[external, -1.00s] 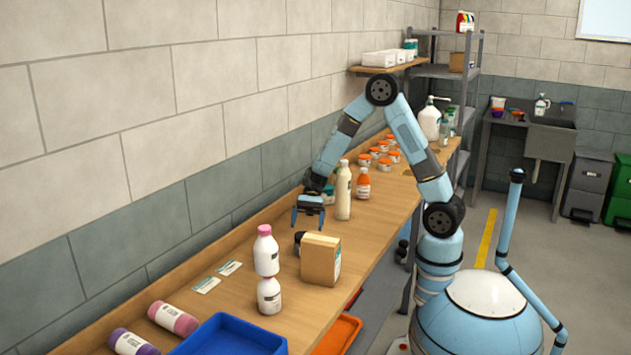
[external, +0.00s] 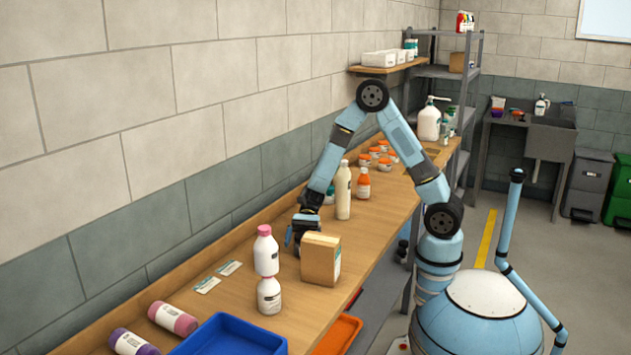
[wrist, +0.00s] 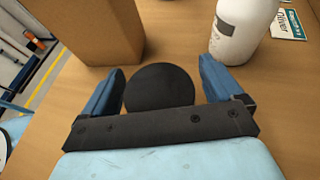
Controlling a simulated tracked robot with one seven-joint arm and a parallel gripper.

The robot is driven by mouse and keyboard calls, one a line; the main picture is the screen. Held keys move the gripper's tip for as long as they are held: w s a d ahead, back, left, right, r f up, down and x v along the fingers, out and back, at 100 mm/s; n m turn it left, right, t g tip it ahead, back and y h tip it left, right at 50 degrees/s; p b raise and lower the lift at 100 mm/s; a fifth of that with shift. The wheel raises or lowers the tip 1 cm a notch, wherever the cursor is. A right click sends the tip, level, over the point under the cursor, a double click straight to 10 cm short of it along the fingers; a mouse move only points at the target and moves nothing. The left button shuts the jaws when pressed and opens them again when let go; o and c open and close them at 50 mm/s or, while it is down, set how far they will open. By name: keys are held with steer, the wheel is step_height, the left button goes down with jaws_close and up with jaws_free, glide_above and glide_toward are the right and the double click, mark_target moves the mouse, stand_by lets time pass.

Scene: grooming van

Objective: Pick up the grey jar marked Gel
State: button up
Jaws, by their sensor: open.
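In the wrist view, a round dark lid (wrist: 158,88) shows from above between my two blue fingers. It appears to be the top of the grey jar; its label and sides are hidden. My gripper (wrist: 160,76) is open, with one finger on each side of the lid and a small gap to each. In the external view, my gripper (external: 301,234) is low over the bench behind the cardboard box, and it mostly hides the jar there.
The cardboard box (external: 320,260) stands close by the jar; it also shows in the wrist view (wrist: 95,28). A white bottle with a pink cap (external: 266,252) stands nearby, with another white bottle (external: 269,296) in front. A tall cream bottle (external: 343,192) stands beyond my gripper.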

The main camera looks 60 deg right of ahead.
steer(key=shift+c, duration=0.4)
steer(key=c, duration=1.1)
